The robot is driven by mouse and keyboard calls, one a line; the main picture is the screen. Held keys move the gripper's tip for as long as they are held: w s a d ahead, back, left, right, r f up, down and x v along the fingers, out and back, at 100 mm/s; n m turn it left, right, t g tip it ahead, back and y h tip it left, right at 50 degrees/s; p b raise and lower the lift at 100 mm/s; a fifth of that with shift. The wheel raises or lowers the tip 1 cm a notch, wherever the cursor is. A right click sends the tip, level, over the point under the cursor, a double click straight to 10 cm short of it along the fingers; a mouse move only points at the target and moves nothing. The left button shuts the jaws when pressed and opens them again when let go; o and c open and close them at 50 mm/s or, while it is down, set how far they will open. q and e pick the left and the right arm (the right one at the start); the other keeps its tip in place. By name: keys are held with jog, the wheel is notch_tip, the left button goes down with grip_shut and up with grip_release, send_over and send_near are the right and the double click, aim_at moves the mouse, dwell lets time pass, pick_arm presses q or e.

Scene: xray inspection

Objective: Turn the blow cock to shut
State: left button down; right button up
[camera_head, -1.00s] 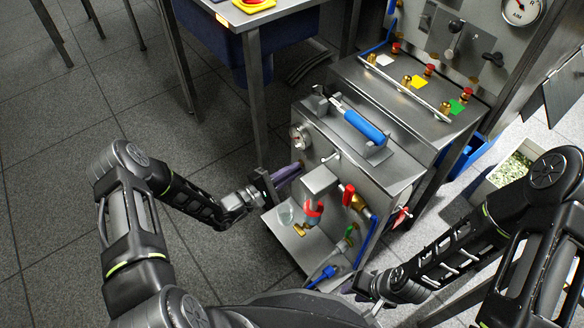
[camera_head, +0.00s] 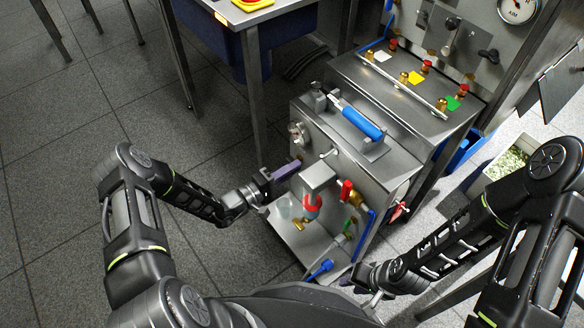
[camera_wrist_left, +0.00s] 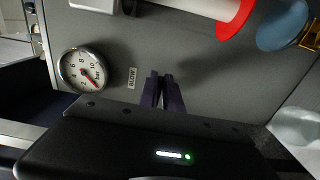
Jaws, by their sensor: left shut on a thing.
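The blow cock is hidden behind the purple fingers of my left gripper (camera_head: 289,168), at the left side of the front of the steel cabinet (camera_head: 335,140). In the left wrist view the fingers of my left gripper (camera_wrist_left: 163,88) are close together and point at the grey panel, beside a BLOW label (camera_wrist_left: 132,77). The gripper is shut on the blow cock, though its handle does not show. My right gripper (camera_head: 368,281) is low at the cabinet's right, away from the cock; its fingers are too unclear to read.
A pressure gauge (camera_wrist_left: 82,70) is on the panel left of the label; it also shows in the head view (camera_head: 298,133). A red-ringed fitting (camera_head: 312,207), a red-handled valve (camera_head: 346,191) and a blue-handled tool (camera_head: 320,270) are at the cabinet's front. Open floor lies left.

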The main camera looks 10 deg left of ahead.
pick_arm(q)
jog(key=c, duration=1.5)
grip_release()
jog(key=p+v, duration=0.1)
jog(key=v, duration=0.7)
jog(key=shift+p, duration=0.4)
